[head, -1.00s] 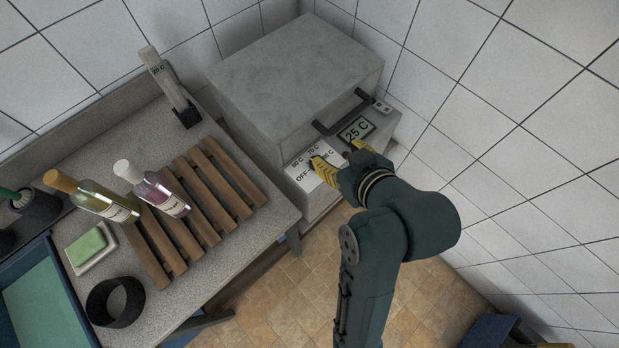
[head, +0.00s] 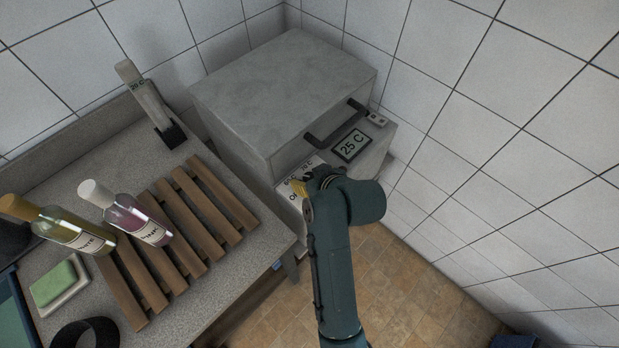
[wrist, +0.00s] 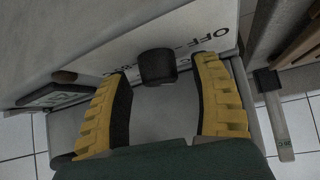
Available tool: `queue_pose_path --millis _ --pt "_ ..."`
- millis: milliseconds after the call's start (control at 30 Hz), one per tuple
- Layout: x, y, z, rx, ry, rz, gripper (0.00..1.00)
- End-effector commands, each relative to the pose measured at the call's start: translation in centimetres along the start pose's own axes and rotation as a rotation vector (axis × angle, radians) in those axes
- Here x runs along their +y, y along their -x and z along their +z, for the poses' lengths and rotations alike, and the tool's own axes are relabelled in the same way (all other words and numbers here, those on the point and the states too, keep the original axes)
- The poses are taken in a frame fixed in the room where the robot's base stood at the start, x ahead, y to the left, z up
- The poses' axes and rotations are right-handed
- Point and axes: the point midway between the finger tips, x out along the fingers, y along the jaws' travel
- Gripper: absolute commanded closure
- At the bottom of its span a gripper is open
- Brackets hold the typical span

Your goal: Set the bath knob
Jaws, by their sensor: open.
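The bath is a grey box (head: 285,85) with a dark handle, against the tiled wall. Its front ledge has a display reading 25 C (head: 352,146) and a white label plate (head: 290,205) with OFF and temperature marks, partly covered by my arm. The dark bath knob (wrist: 157,66) shows on this plate in the wrist view; my arm hides it in the head view. My gripper (wrist: 163,82) is open, with one yellow finger on each side of the knob and gaps between. Where the knob points cannot be made out.
Left of the bath stands a counter with a wooden slatted rack (head: 180,235), two bottles (head: 140,222), a green soap block (head: 55,284) and an upright thermometer-like stick in a dark holder (head: 150,105). Tiled floor lies open in front.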

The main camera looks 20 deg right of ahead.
Motion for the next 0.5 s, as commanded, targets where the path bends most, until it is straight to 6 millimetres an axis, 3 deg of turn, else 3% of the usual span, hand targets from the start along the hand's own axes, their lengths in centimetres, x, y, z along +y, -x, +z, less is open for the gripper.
queue_pose_path --millis 333,500 --pt "-0.03 -0.63 -0.02 0.0 0.0 0.0 0.38" --pt "-0.03 -0.61 -0.02 0.0 0.0 0.0 0.7"
